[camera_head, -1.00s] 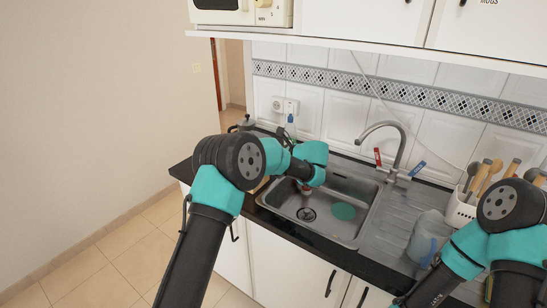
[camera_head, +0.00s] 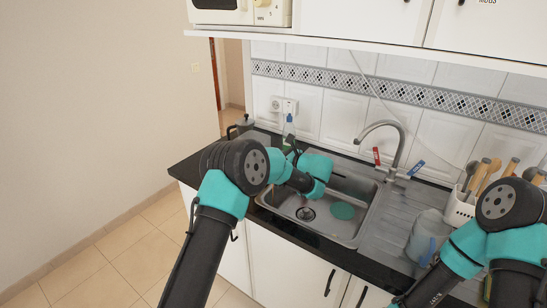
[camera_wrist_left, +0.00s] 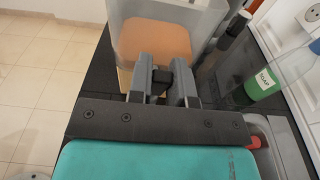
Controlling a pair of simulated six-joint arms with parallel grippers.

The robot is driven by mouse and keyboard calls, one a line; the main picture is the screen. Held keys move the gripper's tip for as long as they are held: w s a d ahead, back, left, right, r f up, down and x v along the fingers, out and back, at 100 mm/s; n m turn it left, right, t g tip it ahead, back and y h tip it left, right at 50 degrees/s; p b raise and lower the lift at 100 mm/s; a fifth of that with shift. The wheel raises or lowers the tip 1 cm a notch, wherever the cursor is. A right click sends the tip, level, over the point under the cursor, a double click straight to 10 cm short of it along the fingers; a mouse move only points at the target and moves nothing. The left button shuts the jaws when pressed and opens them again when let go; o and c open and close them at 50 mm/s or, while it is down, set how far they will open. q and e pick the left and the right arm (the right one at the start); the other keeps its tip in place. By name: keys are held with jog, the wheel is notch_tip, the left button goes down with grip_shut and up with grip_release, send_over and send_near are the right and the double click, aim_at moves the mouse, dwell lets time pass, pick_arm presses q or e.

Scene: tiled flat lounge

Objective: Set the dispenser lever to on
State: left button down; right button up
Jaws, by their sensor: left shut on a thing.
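The dispenser (camera_wrist_left: 160,28) shows in the left wrist view as a clear-walled box with a tan block-like part inside or behind it. My left gripper (camera_wrist_left: 160,84) is at its near face, shut on a small black piece that looks like the dispenser lever (camera_wrist_left: 160,78). The fingers hide most of it, so its on or off position cannot be told. In the head view my left arm hides the dispenser. My right arm is at the right edge, its gripper out of view.
A steel sink (camera_head: 285,207) with a tap (camera_head: 400,143) lies right of my left arm. A green bottle (camera_wrist_left: 262,84) stands right of the dispenser. A utensil holder (camera_head: 460,211) and a clear jug (camera_head: 426,235) are near my right arm. A cupboard (camera_head: 365,18) hangs above.

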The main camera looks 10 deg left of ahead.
pick_arm(q)
jog(key=shift+s+d+f+t+y, duration=0.15)
jog(key=shift+d+t+y, duration=0.15)
jog(key=shift+y, duration=0.6)
jog(key=shift+s+d+f+t+y, duration=0.15)
jog(key=shift+t+y, duration=0.25)
jog(key=shift+y, duration=0.5)
jog(key=shift+w, duration=0.1)
jog(key=c, duration=1)
grip_release()
jog(key=shift+c, duration=0.2)
jog(key=shift+d, duration=0.1)
